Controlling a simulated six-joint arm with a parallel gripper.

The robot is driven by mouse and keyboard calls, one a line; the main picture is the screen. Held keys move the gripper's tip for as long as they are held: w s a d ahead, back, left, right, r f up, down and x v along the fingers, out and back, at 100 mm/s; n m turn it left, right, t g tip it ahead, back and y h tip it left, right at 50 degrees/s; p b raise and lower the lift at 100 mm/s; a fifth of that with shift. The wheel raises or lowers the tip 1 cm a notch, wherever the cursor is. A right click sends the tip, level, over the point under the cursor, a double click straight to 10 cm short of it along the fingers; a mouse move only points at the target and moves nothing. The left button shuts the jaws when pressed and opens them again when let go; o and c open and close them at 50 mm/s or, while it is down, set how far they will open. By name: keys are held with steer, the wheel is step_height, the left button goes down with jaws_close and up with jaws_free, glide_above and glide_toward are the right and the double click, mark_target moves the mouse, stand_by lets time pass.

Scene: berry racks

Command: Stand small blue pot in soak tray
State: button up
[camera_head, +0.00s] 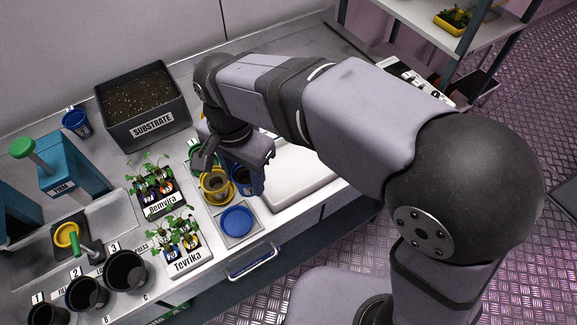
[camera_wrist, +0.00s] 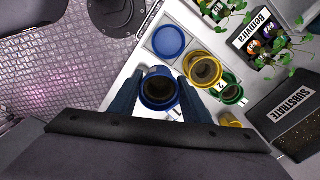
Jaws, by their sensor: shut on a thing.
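My gripper (camera_wrist: 158,95) is shut on a small blue pot (camera_wrist: 160,91), with one dark finger on each side of its rim. The pot looks upright from above, and its inside is dark. In the head view the pot (camera_head: 246,181) shows partly below my gripper (camera_head: 240,165), just right of a yellow pot (camera_head: 216,187). A white shallow tray (camera_head: 297,183) lies to the right, partly hidden by my arm. No label shows on it, so I cannot tell if it is the soak tray.
A blue round dish (camera_head: 237,220) sits on a grey square in front. A green pot (camera_wrist: 231,94) stands near the yellow pot. Seedling trays Benvira (camera_head: 163,206) and Tevrika (camera_head: 188,262), and a substrate box (camera_head: 145,110), stand to the left.

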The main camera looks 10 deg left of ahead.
steer(key=w+d+n+p, duration=0.2)
steer(key=w+d, duration=0.5)
steer(key=w, duration=0.6)
steer(key=shift+w+d+f+n+p, duration=0.2)
steer(key=shift+n+p, duration=0.1)
steer(key=shift+p, duration=0.4)
steer(key=shift+f, duration=0.1)
steer(key=p, duration=0.3)
glide_above(293, 171)
steer(key=shift+f, duration=4.95)
steer(key=shift+f, duration=0.1)
